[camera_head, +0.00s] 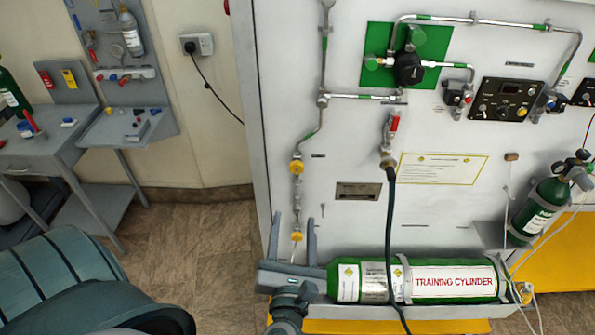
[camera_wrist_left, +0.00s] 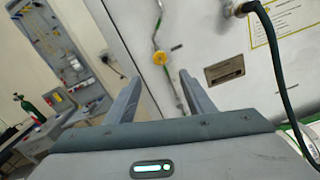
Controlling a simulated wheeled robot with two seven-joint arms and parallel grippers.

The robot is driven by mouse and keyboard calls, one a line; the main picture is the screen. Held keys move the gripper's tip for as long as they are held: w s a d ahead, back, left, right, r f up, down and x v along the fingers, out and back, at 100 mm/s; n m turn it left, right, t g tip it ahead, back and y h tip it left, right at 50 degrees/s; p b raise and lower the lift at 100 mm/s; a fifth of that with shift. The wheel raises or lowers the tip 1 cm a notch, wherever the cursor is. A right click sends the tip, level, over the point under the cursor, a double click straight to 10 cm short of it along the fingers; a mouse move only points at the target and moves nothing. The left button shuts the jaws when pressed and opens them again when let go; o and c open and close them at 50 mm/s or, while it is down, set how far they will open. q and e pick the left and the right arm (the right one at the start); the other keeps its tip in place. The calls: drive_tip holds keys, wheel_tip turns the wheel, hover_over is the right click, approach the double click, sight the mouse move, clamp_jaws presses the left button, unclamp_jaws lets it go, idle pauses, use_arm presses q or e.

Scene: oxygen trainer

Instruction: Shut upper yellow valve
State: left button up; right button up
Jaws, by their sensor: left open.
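The upper yellow valve (camera_head: 296,166) sits on the thin vertical pipe on the left of the white panel. A second, lower yellow valve (camera_head: 296,236) is below it on the same line. My left gripper (camera_head: 293,222) is open, its two fingers pointing up in front of the panel, either side of the lower valve in the head view. The upper valve is above the fingertips. In the left wrist view one yellow valve (camera_wrist_left: 160,57) shows beyond and between the open fingers (camera_wrist_left: 160,78); the fingers hold nothing. My right gripper is not in view.
A green training cylinder (camera_head: 445,281) lies on a shelf right of my gripper. A black hose (camera_head: 390,220) hangs from the red-handled tap (camera_head: 393,124). A grey workbench (camera_head: 50,150) stands at the left. The panel around the upper valve is clear.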

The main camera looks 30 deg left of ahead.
sight(297, 169)
use_arm(q)
drive_tip(key=p+x, duration=0.6)
drive_tip(key=x, duration=0.9)
drive_tip(key=shift+w+a+r, duration=0.15)
drive_tip(key=shift+a, duration=0.05)
drive_tip(key=shift+w+a, duration=0.4)
drive_tip(key=shift+w, duration=0.15)
drive_tip(key=c, duration=0.9)
drive_tip(key=shift+c, duration=0.8)
